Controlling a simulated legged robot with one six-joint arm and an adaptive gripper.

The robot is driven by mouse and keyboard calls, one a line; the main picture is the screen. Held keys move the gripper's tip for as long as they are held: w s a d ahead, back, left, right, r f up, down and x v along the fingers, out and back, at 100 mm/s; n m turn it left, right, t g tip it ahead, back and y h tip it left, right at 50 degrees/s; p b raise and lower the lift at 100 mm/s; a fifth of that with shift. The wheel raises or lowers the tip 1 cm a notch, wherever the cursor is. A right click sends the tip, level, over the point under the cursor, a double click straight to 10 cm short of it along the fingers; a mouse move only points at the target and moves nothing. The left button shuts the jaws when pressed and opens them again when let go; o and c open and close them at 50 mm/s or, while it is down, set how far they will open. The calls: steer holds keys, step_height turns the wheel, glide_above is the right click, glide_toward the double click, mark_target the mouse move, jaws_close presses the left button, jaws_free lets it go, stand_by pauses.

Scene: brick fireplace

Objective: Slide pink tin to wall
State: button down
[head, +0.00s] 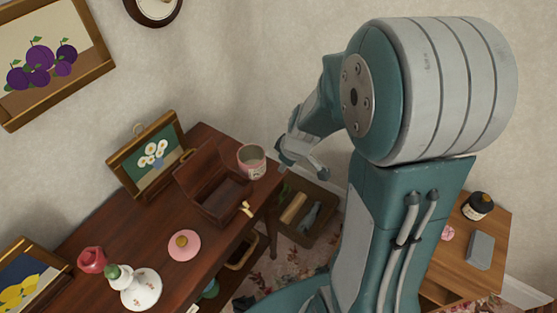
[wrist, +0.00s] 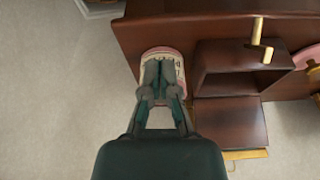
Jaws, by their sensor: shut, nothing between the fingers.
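The pink tin (head: 251,161) stands upright and open-topped at the right end of the dark wooden table, near the beige wall (head: 235,70). It has a pink rim and a pale label. My gripper (head: 284,167) is just right of the tin in the head view, beyond the table's end. In the wrist view my gripper (wrist: 160,72) has its fingers together, in front of the tin (wrist: 178,57) and hiding its middle. I cannot tell whether the fingers touch the tin.
A dark wooden box (head: 214,190) with a brass handle sits left of the tin. A framed flower picture (head: 149,156) leans behind it. A crate (head: 308,213) lies below the table's right end.

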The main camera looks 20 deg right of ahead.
mark_target(263, 175)
steer(key=x, duration=0.8)
steer(key=w+a, duration=0.1)
steer(key=w, duration=0.1)
steer(key=shift+w+a, duration=0.4)
steer(key=shift+w+a+r, duration=0.1)
steer(key=shift+w+a, duration=0.2)
